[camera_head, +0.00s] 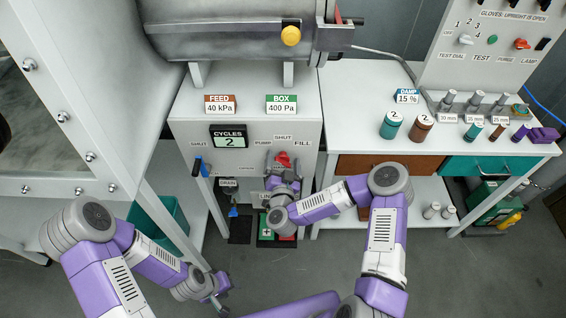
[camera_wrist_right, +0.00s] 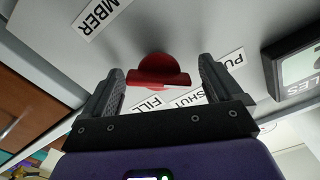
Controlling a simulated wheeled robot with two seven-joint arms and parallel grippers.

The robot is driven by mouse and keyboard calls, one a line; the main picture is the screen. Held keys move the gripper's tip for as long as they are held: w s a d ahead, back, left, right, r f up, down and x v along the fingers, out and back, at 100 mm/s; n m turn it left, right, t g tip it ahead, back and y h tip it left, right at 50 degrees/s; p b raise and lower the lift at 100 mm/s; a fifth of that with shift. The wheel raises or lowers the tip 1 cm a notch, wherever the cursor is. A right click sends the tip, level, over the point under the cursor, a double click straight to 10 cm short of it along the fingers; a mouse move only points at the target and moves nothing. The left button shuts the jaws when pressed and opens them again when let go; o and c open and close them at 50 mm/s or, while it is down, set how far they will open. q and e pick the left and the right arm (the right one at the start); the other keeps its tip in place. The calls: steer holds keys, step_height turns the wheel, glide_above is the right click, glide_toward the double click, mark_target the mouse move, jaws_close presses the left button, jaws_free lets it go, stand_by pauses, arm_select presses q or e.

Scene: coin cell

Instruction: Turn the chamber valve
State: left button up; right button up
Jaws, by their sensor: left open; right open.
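The chamber valve is a red knob (camera_head: 283,159) on the front of the grey cabinet, with PUMP, SHUT and FILL labels around it. In the right wrist view the red knob (camera_wrist_right: 158,72) shows a rounded hub and a wide bar with a pale edge. My right gripper (camera_head: 283,168) is at the knob. In the wrist view its open fingers (camera_wrist_right: 160,84) stand one on each side of the bar, with small gaps that look clear of contact. My left gripper (camera_head: 216,296) is open, low at the left, far from the valve.
A blue handle (camera_head: 199,167) sits left on the same panel, under a cycles display (camera_head: 229,137) reading 2. A blue drain handle (camera_head: 233,211) is lower. A white bench (camera_head: 350,130) with bottles stands right. A teal bin (camera_head: 160,222) is near my left arm.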

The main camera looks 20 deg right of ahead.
steer(key=c, duration=1)
steer(key=shift+m, duration=0.4)
steer(key=m, duration=1.3)
steer(key=shift+d+m, duration=0.1)
steer(key=shift+m, duration=0.3)
steer(key=m+b, duration=0.1)
steer(key=m, duration=0.4)
steer(key=shift+m, duration=0.3)
